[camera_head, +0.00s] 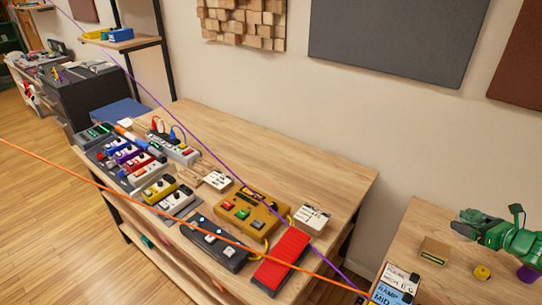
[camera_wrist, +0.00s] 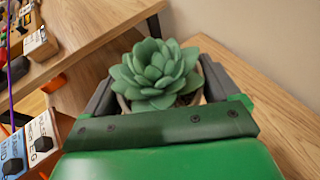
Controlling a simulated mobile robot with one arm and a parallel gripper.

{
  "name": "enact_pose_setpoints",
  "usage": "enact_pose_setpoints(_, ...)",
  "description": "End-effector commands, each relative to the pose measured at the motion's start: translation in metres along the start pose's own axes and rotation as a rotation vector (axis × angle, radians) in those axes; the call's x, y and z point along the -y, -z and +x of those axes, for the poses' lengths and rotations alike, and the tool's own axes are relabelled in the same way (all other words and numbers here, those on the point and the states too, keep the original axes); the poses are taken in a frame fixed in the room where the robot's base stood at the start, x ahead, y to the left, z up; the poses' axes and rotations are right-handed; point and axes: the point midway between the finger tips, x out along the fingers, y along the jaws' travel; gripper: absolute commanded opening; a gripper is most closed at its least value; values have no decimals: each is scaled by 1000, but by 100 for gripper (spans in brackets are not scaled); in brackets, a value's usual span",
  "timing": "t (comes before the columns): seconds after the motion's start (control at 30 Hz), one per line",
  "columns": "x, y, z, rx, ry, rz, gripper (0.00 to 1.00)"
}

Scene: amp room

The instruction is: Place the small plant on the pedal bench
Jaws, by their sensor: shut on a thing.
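The small plant (camera_wrist: 155,72) is a green succulent in a small pot, mostly hidden below its leaves. My gripper (camera_wrist: 156,95) is shut on it, with one dark finger on each side of the pot. In the head view my green gripper (camera_head: 490,230) is at the right edge, above a smaller wooden table; the plant is hard to tell apart there. The pedal bench (camera_head: 310,165) is the long wooden table in the middle, left of my gripper. Its corner also shows in the wrist view (camera_wrist: 100,45).
Several pedals, a brown unit (camera_head: 250,212) and a red pedal (camera_head: 281,258) crowd the bench's front and left. Its back and right are bare wood. Labelled boxes (camera_head: 392,286), a small box (camera_head: 434,251) and a yellow item (camera_head: 482,272) are on the right table (camera_head: 425,215).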

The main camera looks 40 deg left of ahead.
Motion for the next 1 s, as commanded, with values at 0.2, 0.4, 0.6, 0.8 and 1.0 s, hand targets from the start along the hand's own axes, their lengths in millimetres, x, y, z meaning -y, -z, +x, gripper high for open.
enact_pose_setpoints(0.2,-40,-35,47,11,-37,-26,46)
enact_pose_setpoints(0.4,-83,-61,88,14,-76,-42,46)
enact_pose_setpoints(0.6,-130,-87,124,16,-113,-61,46)
enact_pose_setpoints(0.8,-183,-109,157,14,-159,-78,46)
enact_pose_setpoints(1.0,-243,-129,184,13,-213,-91,46)
